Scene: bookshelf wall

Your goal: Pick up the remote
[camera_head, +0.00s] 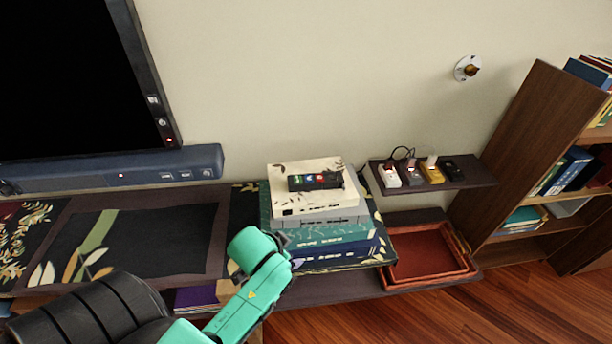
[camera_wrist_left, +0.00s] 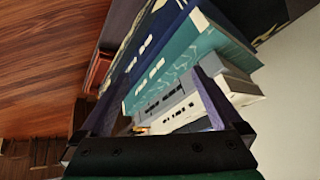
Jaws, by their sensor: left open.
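My left gripper (camera_head: 284,238) is at the front left side of the stack, lower than the remote. In the left wrist view my left gripper (camera_wrist_left: 160,82) has its two fingers apart, with the teal book (camera_wrist_left: 180,72) and white boxes (camera_wrist_left: 170,106) showing between and beyond them. My right gripper is not in view.
A red-brown tray (camera_head: 430,252) sits right of the stack. A small wall shelf (camera_head: 470,177) with several gadgets is above it. A large screen (camera_head: 70,80) and soundbar (camera_head: 110,170) are at left, and a bookcase (camera_head: 530,150) at right.

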